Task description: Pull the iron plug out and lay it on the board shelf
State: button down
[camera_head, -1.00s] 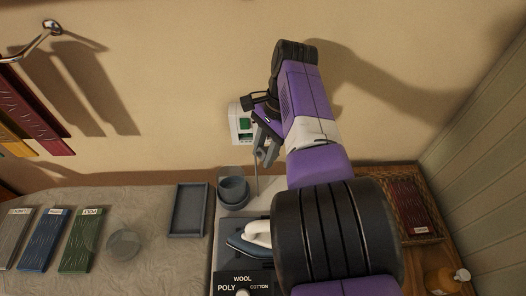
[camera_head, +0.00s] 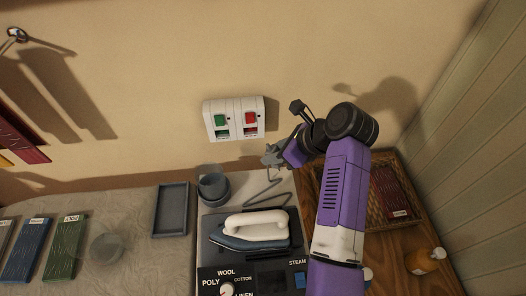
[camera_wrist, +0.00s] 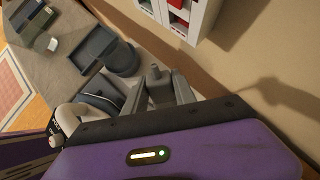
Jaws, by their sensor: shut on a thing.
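My gripper (camera_head: 275,155) is shut on the grey iron plug (camera_wrist: 155,76), which shows between the fingers in the wrist view. In the head view it is held clear of the wall socket (camera_head: 234,118), below and right of it. A grey cord (camera_head: 262,194) trails below the gripper. The iron (camera_head: 255,231), white-handled with a blue-grey base, lies on its dark rest. The pale board shelf (camera_head: 286,186) lies behind the iron, below my gripper. In the head view the plug is hard to tell from the fingers.
The socket has a green and a red switch. A grey cup (camera_head: 213,187) stands on the shelf's left part. A grey tray (camera_head: 171,210) lies further left. A wicker basket (camera_head: 375,165) stands right, partly behind my arm, near a brown bottle (camera_head: 424,261).

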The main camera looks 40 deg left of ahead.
jog(key=shift+a+m+t+y, duration=0.1)
jog(key=shift+m+t+y, duration=0.4)
jog(key=shift+m+y, duration=0.45)
jog(key=shift+f, duration=0.95)
notch_tip(320, 180, down, 7)
jog(key=b, duration=0.7)
jog(key=shift+f+b, duration=0.5)
jog(key=shift+f, duration=1.2)
jog(key=c, duration=0.9)
grip_release()
jog(key=shift+v, duration=3.9)
